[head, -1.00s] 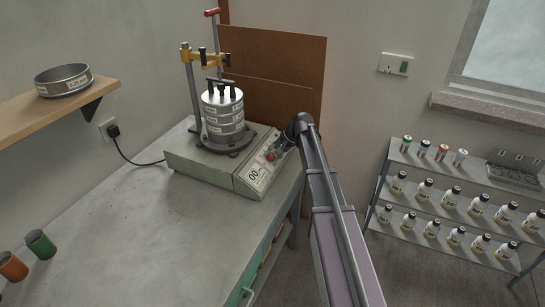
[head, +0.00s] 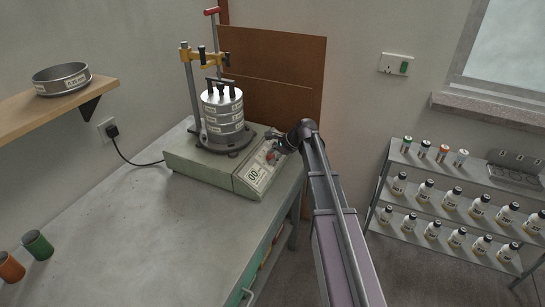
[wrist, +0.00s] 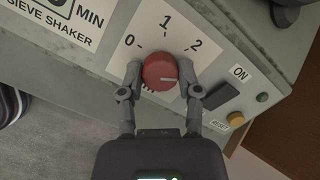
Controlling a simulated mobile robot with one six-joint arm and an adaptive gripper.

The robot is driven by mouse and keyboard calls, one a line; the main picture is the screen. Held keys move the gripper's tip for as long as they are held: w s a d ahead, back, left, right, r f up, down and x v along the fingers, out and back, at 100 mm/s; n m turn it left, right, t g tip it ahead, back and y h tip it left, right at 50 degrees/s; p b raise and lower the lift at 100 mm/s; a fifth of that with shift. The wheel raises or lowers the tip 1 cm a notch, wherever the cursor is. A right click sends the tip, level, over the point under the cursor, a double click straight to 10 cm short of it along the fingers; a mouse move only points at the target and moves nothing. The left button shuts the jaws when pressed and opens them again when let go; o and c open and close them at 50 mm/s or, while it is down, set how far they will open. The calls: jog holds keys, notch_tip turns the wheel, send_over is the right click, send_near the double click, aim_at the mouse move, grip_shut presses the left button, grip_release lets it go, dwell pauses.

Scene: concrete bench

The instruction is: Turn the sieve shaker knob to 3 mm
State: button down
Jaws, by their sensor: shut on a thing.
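The sieve shaker (head: 215,167) stands on the bench with a stack of sieves clamped on top. Its red knob (wrist: 158,66) sits on the sloped front panel, with 0, 1 and 2 printed around it. A white line on the knob points right in the wrist view, clockwise past the 2 and towards the right finger. Any mark there is hidden by that finger. My gripper (wrist: 161,73) has one finger on each side of the knob and is shut on it. In the head view the gripper (head: 275,148) reaches the panel from the right.
A black switch (wrist: 221,95) marked ON, a green button (wrist: 262,97) and a yellow button (wrist: 236,119) marked RESET lie close right of the knob. The shaker's column (head: 193,95) rises behind. The bench (head: 130,225) is clear in front. A bottle rack (head: 450,205) stands at right.

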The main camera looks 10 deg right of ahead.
jog(key=m, duration=0.6)
jog(key=shift+t+h, duration=0.3)
jog(key=shift+t, duration=0.1)
jog(key=shift+c, duration=1.5)
grip_release()
jog(key=shift+a, duration=0.1)
jog(key=shift+n, duration=0.3)
